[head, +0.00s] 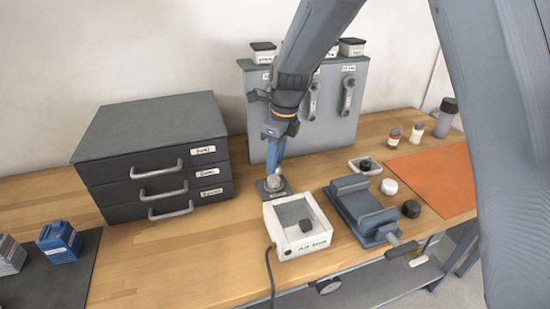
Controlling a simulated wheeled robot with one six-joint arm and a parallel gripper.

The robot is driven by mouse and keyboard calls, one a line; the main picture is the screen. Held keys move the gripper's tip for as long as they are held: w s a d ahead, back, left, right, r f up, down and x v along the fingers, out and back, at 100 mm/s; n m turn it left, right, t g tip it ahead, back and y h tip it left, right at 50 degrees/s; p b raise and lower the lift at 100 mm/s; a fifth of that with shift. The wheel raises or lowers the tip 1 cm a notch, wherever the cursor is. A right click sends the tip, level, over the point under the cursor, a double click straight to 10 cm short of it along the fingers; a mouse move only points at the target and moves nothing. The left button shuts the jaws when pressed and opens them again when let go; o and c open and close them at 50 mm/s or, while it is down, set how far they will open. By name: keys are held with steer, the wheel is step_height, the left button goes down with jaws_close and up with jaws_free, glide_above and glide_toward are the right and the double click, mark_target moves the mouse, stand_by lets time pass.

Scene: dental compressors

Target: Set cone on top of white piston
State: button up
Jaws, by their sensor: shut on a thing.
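My gripper (276,172) points down behind the white box and is shut on a small grey metallic piece (273,184), which looks like the cone. The piece is at a dark square plate (265,193); I cannot tell whether it touches the plate. The fingertips partly hide its top, so its full shape is unclear. A small white round piece (389,187), which may be the white piston, stands on the wooden bench to the right, behind a dark round knob-like piece (411,209). My gripper is well to the left of it.
A white box (290,245) with a cable stands just in front of my gripper. A blue-grey vise (358,207) lies between it and the white piece. A dark drawer cabinet (160,150) is at left, a grey panel cabinet (348,115) behind, an orange mat (435,180) at right.

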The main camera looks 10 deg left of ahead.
steer(key=shift+f+b, duration=0.5)
steer(key=shift+f, duration=0.45)
steer(key=shift+a+f+p, duration=0.15)
steer(key=shift+f+p, duration=0.5)
steer(key=shift+p, duration=0.4)
stand_by(1.1)
steer(key=shift+p, duration=0.75)
stand_by(1.2)
steer(key=o, duration=1.6)
steer(key=shift+r+p, duration=2.9)
steer(key=shift+r, duration=0.55)
